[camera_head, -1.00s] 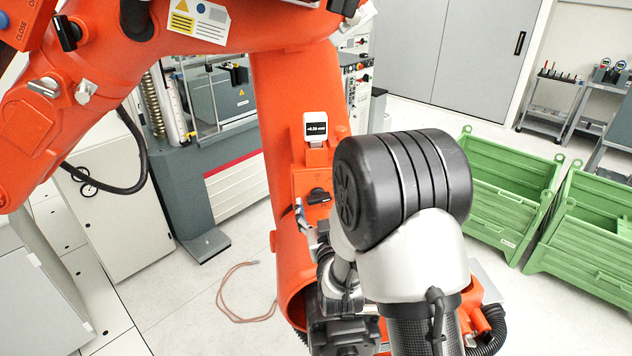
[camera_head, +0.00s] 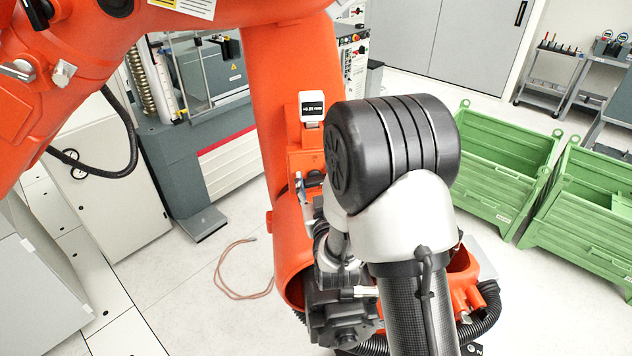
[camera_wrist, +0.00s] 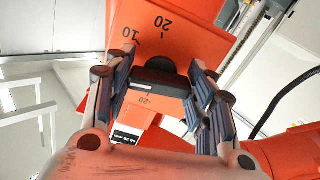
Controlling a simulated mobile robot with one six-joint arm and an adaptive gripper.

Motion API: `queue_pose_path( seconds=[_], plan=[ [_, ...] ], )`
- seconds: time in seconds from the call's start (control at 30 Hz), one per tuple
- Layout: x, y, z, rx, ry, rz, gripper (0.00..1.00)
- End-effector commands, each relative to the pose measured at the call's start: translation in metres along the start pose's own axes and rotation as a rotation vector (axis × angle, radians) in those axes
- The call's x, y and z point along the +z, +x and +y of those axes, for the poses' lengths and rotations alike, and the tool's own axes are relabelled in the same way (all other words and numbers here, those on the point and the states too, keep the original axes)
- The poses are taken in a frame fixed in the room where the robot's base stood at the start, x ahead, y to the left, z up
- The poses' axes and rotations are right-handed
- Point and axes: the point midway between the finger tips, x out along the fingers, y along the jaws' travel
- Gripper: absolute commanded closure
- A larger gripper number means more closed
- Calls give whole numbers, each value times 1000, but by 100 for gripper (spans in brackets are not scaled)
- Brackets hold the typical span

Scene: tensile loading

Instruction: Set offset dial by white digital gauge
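The white digital gauge (camera_head: 312,106) sits on the orange arm column in the head view. Its dark display shows small digits, possibly +0.20 mm. In the wrist view its display (camera_wrist: 126,138) is small and tilted. The black offset dial (camera_wrist: 160,80) sits on the orange housing, with marks 10, 20 and -20 around it. My gripper (camera_wrist: 160,72) has its fingers apart, one on each side of the dial. Whether the pads press on the dial is unclear.
The large orange robot arm (camera_head: 130,45) spans the upper left, with a black cable loop (camera_head: 100,165) below it. A grey testing machine (camera_head: 190,150) stands behind. Green crates (camera_head: 500,165) are at right. A thin hose (camera_head: 225,280) lies on the open floor.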

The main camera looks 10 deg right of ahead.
Motion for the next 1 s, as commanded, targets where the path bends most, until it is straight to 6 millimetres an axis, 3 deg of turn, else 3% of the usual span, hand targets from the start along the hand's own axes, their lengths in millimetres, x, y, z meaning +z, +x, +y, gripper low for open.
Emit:
queue_pose_path(
  seconds=[0.3, 0.67, 1.0],
  plan=[
    [0, 0, 0, 0, 0, 0, 74],
    [1, 0, 0, 0, 59, 3, 74],
    [3, 1, -1, 0, 308, 8, 74]
  ],
)
